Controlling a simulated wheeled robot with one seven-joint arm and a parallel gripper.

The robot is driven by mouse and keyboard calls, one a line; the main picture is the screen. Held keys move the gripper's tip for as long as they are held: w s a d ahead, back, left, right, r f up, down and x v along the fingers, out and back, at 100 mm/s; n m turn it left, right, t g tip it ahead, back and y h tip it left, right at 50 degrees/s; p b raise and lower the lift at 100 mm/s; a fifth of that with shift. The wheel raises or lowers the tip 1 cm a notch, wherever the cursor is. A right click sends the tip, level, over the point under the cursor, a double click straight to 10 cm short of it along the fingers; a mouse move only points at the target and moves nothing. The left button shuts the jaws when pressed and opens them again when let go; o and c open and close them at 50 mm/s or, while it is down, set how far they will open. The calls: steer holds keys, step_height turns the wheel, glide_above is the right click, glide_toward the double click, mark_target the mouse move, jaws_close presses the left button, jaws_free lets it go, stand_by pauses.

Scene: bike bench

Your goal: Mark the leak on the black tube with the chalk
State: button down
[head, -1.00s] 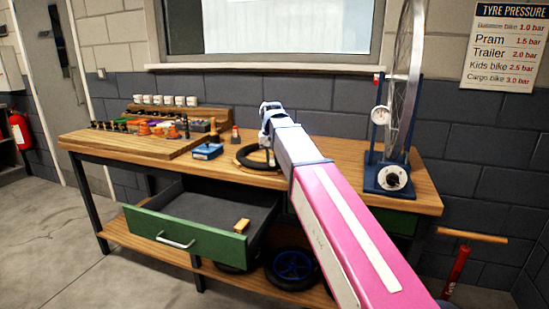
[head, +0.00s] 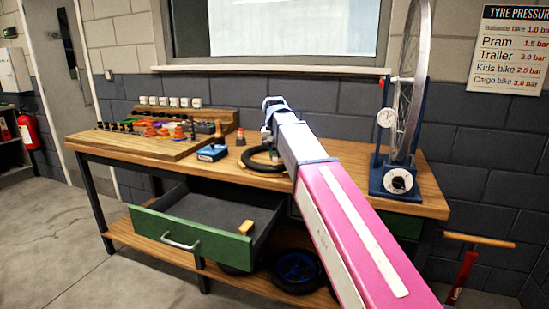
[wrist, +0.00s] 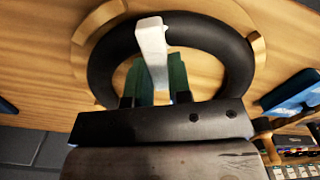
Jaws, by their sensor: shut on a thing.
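The black tube (head: 250,164) lies as a ring on the bench top, partly hidden by my arm in the head view. In the wrist view the tube (wrist: 236,62) fills the upper middle, between light wooden holders (wrist: 98,22). My gripper (wrist: 154,78) has green fingers and is shut on the white chalk (wrist: 151,45). The chalk sticks out between the fingers and overlaps the far part of the ring in the picture. I cannot tell whether it touches the tube. I cannot make out a leak on the tube.
A wheel stand (head: 398,178) stands at the bench's right end. The green drawer (head: 190,240) is open below. Bare wood (head: 235,172) lies in front of the tube.

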steer(key=shift+r, duration=2.3)
